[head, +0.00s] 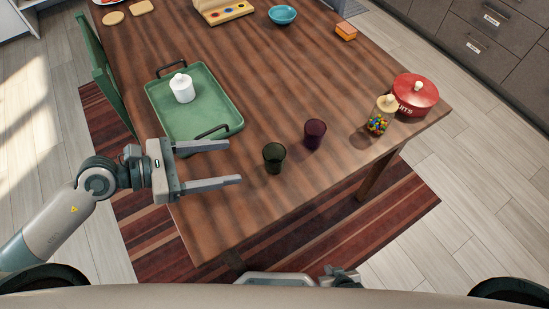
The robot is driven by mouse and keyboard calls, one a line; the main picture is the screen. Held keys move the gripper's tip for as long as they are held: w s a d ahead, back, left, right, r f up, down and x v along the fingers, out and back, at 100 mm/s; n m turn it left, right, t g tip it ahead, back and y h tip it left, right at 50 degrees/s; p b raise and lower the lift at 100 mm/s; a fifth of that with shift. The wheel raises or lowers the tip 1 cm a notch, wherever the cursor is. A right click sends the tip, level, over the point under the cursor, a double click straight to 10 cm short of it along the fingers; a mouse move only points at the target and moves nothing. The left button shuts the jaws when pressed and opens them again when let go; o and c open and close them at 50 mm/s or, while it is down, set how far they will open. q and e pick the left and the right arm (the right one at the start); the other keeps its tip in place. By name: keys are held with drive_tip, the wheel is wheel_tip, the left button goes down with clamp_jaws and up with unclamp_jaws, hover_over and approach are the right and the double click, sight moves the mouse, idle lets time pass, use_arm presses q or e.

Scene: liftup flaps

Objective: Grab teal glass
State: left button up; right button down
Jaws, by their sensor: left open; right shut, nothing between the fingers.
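A dark green glass (274,158), the closest match to a teal glass, stands upright near the table's front edge. My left gripper (232,162) is open and empty. Its fingers point right toward the dark green glass, and the tips are a short way left of it, apart from it. A dark purple glass (315,134) stands upright to the right of the green one. Part of my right gripper (342,276) shows low at the bottom of the head view, below the table edge; it is shut and empty, and its arm is hidden.
A green tray (215,100) with a white lidded jar (181,90) lies behind my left gripper. A candy jar (377,123) and a red pot (416,97) stand at the right corner. A teal bowl (282,15) sits at the back. The table (275,85) is clear mid-way.

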sight(282, 155)
use_arm(q)
drive_tip(key=p+x, duration=0.3)
drive_tip(key=x, duration=0.9)
use_arm(e)
drive_tip(key=w+a+r+t, duration=0.2)
drive_tip(key=r, duration=0.1)
drive_tip(key=shift+w+a+t+y, duration=0.2)
drive_tip(key=shift+a+t+y, duration=0.1)
drive_tip(key=shift+a+y, duration=0.1)
use_arm(q)
drive_tip(key=shift+d, duration=0.1)
drive_tip(key=shift+w+d+f+p, duration=0.15)
drive_tip(key=shift+w+d+p, duration=0.05)
drive_tip(key=shift+d+p, duration=0.2)
drive_tip(key=x, duration=0.3)
drive_tip(key=shift+w+d+f+p, duration=0.15)
drive_tip(key=shift+d+f+p, duration=0.15)
drive_tip(key=shift+p, duration=0.1)
drive_tip(key=shift+w+d+f, duration=0.1)
drive_tip(key=shift+d, duration=0.1)
use_arm(e)
drive_tip(key=shift+g, duration=0.7)
drive_tip(key=s, duration=0.1)
drive_tip(key=s+d+f, duration=0.1)
drive_tip(key=s+d, duration=0.1)
drive_tip(key=shift+s+f, duration=0.4)
drive_tip(key=shift+a, duration=0.1)
